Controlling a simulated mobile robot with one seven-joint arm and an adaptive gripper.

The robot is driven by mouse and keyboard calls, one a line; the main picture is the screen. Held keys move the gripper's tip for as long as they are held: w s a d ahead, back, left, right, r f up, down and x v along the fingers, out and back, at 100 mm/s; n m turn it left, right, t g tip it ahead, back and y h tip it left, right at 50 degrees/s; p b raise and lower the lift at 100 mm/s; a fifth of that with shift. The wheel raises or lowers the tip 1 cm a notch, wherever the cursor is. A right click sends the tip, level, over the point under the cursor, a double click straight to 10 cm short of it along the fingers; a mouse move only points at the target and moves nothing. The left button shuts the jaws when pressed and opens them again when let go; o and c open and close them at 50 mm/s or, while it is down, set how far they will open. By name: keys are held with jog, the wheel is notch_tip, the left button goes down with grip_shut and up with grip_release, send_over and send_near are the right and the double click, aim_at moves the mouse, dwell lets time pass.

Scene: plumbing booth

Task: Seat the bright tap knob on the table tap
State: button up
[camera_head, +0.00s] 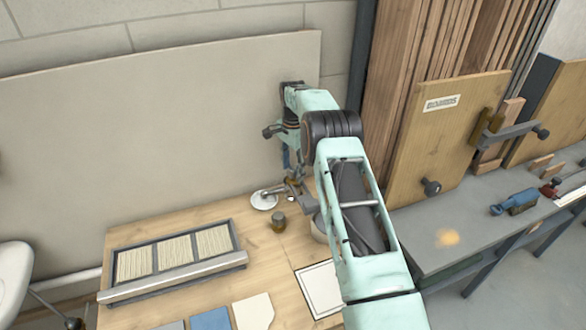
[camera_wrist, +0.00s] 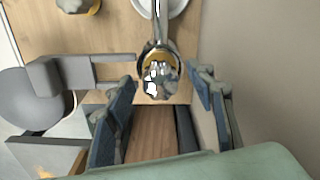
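The bright tap knob (camera_wrist: 160,84), chrome and lobed, shows in the wrist view at the near end of the chrome tap (camera_wrist: 161,30). A brass-coloured collar (camera_wrist: 161,58) shows around or beneath it; I cannot tell how fully the knob sits on it. The tap runs from a round white base (camera_wrist: 143,5), which also shows in the head view (camera_head: 263,201). My gripper (camera_wrist: 155,95) is open, with one blue-grey finger on each side of the knob and visible gaps. In the head view my gripper (camera_head: 291,172) points down above the tap, partly hiding it.
A dark knob-like piece on brass (camera_head: 278,222) stands on the wooden table (camera_head: 195,290), near the tap. A framed slatted tray (camera_head: 175,255) lies at left. A bowl (camera_head: 319,228) is partly hidden by my arm. A wall panel (camera_head: 150,130) rises close behind.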

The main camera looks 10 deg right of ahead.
notch_tip(320, 180, up, 12)
dwell(0.6)
jog(key=shift+r, duration=0.1)
